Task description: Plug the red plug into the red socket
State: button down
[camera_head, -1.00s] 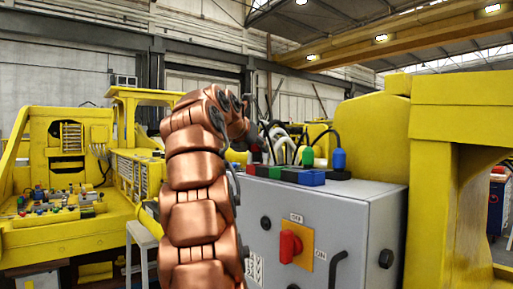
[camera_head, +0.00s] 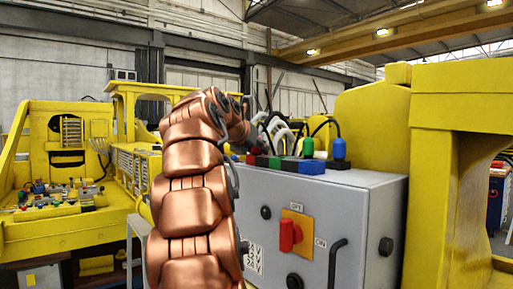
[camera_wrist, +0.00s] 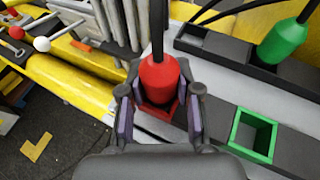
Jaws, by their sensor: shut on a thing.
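The red plug (camera_wrist: 160,80) is upright between the two fingers of my gripper (camera_wrist: 160,112) in the wrist view, with a black cable rising from its top. The gripper is shut on it. The red socket (camera_wrist: 172,132) is a red square frame directly below the plug, partly hidden by the plug and fingers. The plug's lower end lies over or inside the frame; I cannot tell how deep. In the head view the red socket (camera_head: 251,159) shows small at the left end of the row on the grey cabinet; my arm covers most of the gripper.
An empty green socket (camera_wrist: 253,136) lies right of the gripper. A green plug (camera_wrist: 286,42) stands in a dark holder behind it. A blue plug (camera_head: 338,149) stands on the grey cabinet (camera_head: 370,215). Cables hang close behind the gripper.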

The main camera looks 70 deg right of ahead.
jog(key=c, duration=0.7)
grip_release()
jog(key=v, duration=1.2)
jog(key=shift+s, duration=0.1)
jog(key=shift+f, duration=0.1)
